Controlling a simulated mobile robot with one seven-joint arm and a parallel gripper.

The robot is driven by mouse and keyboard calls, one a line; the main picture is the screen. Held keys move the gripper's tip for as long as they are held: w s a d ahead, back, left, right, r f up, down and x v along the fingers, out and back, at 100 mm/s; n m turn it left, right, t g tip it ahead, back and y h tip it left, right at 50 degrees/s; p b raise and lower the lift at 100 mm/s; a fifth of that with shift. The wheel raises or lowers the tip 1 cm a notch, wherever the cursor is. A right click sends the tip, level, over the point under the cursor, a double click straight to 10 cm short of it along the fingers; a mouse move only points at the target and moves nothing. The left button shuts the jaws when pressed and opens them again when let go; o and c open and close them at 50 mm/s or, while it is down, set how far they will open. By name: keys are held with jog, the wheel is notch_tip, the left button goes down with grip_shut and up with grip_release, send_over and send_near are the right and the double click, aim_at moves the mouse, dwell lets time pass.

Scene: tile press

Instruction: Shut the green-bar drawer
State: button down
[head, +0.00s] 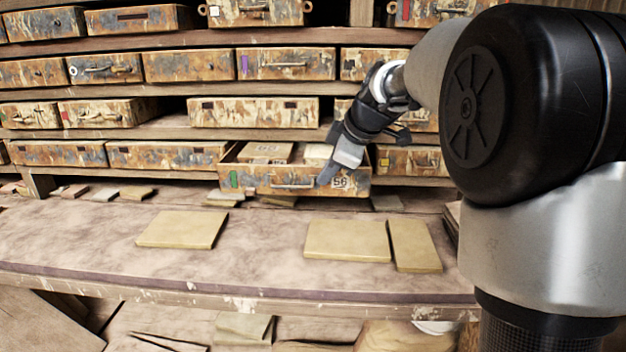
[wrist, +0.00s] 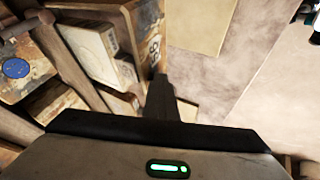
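The green-bar drawer (head: 260,181) stands pulled out of the lower shelf row in the head view. Its front carries a green bar at the left, a metal handle and the number 56 at the right. Pale blocks (head: 268,151) lie inside it. My gripper (head: 326,177) points down at the drawer's front, just right of the handle. In the wrist view the drawer's front (wrist: 151,22) is seen edge-on, with my gripper's fingers (wrist: 160,90) close by as one narrow dark prong. The fingers look shut and empty. I cannot tell whether they touch the front.
Other worn drawers fill the shelves around, such as one directly above (head: 253,112) and one to the left (head: 168,155). A bench (head: 270,230) runs below, with flat yellow tiles (head: 183,230) on it. Open bench surface lies between the tiles.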

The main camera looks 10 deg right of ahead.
aim_at(328, 151)
jog(key=w+d+p, duration=0.1)
jog(key=w+p, duration=0.1)
jog(key=w, duration=0.2)
jog(key=w+d+p, duration=0.1)
jog(key=w+p, duration=0.1)
jog(key=w, duration=0.3)
jog(key=w+p, duration=0.2)
jog(key=w, duration=0.2)
jog(key=shift+w+d+r+p, duration=0.2)
jog(key=shift+d+p, duration=0.2)
